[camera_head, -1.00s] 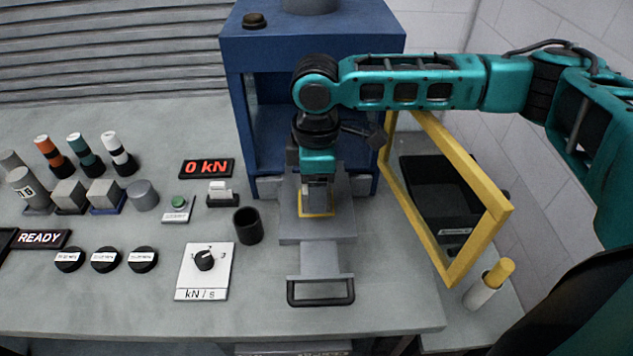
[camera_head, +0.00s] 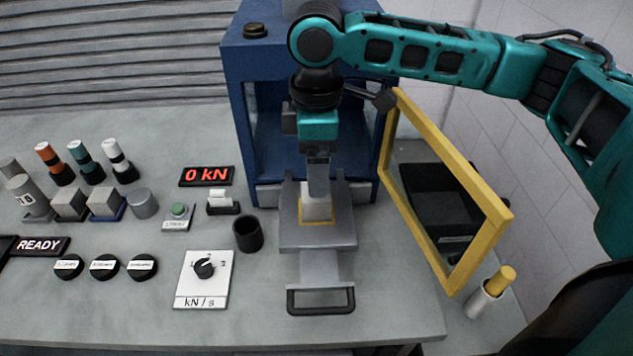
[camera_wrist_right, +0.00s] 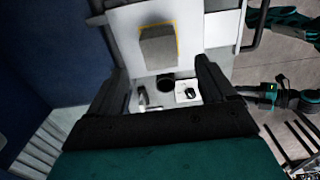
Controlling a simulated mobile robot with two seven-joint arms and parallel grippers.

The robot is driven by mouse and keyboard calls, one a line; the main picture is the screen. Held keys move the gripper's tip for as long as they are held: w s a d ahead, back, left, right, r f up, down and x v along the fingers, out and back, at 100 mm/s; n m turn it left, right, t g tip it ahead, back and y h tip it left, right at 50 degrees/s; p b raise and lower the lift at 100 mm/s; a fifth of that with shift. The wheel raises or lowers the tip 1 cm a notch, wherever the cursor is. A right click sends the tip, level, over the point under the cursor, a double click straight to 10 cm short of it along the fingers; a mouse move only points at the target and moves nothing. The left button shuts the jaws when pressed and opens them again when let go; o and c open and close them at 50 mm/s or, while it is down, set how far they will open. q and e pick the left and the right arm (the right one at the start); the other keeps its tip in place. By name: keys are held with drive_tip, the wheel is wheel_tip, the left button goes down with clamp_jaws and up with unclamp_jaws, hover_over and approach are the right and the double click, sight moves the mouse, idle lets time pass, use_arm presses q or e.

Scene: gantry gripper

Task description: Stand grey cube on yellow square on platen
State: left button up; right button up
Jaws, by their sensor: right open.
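The grey cube (camera_head: 316,208) stands on the yellow square (camera_head: 318,224) on the grey platen (camera_head: 330,240). In the right wrist view the cube (camera_wrist_right: 158,46) covers most of the square, with a yellow edge (camera_wrist_right: 177,36) showing along its top and right side. My right gripper (camera_head: 318,190) is directly above the cube, pointing down. In the wrist view its two fingers (camera_wrist_right: 162,72) are spread wide with nothing between them, apart from the cube. Teal and black parts at the right of the wrist view look like my left arm; its jaws are too small to read.
The blue press frame (camera_head: 312,30) stands behind the platen, and an open yellow-framed guard door (camera_head: 470,180) is to its right. A black cup (camera_head: 248,233) and a dial plate (camera_head: 203,280) lie to the left. Two other cubes (camera_head: 70,204) sit further left.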

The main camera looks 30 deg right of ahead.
drive_tip(key=shift+r, duration=2.4)
drive_tip(key=shift+a, duration=0.1)
